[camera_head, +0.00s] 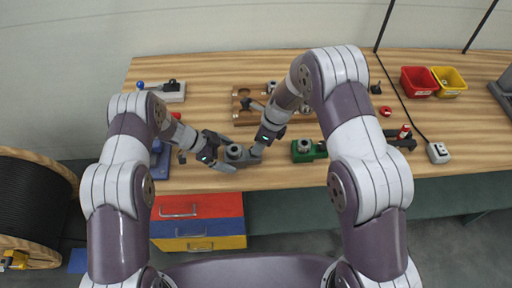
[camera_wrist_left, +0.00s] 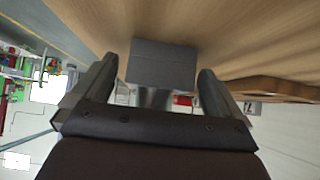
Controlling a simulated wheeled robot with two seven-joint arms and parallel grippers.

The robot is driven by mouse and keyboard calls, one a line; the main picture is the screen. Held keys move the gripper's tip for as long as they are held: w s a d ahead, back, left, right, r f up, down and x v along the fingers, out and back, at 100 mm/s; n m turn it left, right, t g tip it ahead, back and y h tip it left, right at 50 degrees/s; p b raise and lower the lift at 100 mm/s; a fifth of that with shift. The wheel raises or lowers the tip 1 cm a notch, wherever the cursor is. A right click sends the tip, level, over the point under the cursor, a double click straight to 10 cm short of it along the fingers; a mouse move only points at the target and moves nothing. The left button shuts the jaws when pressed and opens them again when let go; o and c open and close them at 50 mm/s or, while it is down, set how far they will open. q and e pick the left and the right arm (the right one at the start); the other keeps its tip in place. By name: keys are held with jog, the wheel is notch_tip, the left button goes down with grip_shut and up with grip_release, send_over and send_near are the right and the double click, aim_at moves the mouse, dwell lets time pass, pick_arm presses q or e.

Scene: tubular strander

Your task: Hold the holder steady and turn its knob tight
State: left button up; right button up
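A dark grey holder (camera_head: 236,153) with a round top stands on the wooden bench near its front edge. My left gripper (camera_head: 222,154) reaches in from the left, its fingers spread on either side of the holder's near end. In the left wrist view, a grey block (camera_wrist_left: 163,65), which looks like the holder's body, lies between the two fingers (camera_wrist_left: 160,72). A narrow gap shows at the left finger; contact at the right finger is unclear. My right gripper (camera_head: 258,147) is close at the holder's right side, pointing down. Its fingertips and the knob are hard to make out.
A green holder (camera_head: 304,150) stands to the right on the bench. A wooden rack (camera_head: 240,106) lies behind the grippers. Red (camera_head: 418,81) and yellow (camera_head: 449,82) bins stand at the back right. A drawer unit (camera_head: 197,220) is below the bench's front edge.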

pick_arm(q)
jog(key=v, duration=1.2)
